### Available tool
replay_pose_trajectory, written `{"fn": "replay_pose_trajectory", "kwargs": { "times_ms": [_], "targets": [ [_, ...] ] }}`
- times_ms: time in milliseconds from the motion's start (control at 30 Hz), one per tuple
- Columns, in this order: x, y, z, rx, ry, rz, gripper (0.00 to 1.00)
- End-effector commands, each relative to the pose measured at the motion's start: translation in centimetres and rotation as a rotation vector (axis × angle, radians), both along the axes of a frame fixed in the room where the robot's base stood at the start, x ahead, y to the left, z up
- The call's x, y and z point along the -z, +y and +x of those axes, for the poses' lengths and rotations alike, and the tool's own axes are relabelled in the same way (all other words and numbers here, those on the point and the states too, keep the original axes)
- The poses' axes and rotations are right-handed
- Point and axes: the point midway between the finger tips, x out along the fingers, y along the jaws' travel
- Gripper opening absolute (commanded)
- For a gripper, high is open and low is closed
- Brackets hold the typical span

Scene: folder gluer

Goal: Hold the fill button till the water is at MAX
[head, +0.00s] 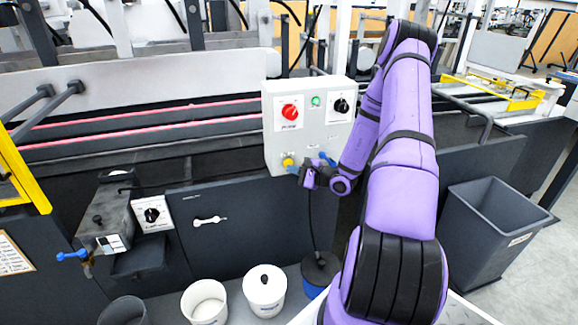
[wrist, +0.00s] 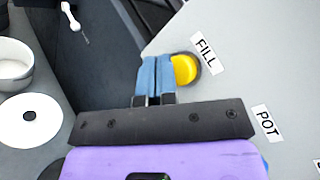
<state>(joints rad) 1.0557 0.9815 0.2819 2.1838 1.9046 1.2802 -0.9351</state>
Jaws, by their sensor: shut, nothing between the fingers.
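The yellow fill button (head: 287,161) is at the lower left of the grey control box (head: 283,105). In the wrist view the button (wrist: 186,69) sits beside the FILL label (wrist: 205,53). My gripper (head: 294,169) is at the button's lower right in the head view. Its blue fingers (wrist: 156,77) are shut together with nothing between them, and their tips overlap the button's left edge in the wrist view. I cannot tell whether they touch it or press it in. No water level or MAX mark can be made out.
The box also carries a red knob (head: 290,111), a green light (head: 316,101) and a black knob (head: 341,105). A POT label (wrist: 267,123) is near my fingers. White tubs (head: 205,302) and a dark-lidded blue pot (head: 320,271) stand below. A grey bin (head: 487,235) is at right.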

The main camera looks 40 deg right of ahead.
Motion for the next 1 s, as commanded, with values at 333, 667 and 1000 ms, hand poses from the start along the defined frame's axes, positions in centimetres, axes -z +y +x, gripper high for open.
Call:
{"fn": "replay_pose_trajectory", "kwargs": {
  "times_ms": [333,667,1000],
  "targets": [
    [-0.02,-0.29,0.59,0.000,0.000,-0.001,0.00],
    [-0.01,-0.31,0.66,0.000,0.000,0.000,0.00],
    [-0.01,-0.45,0.96,0.000,0.000,0.000,0.00]
  ]
}}
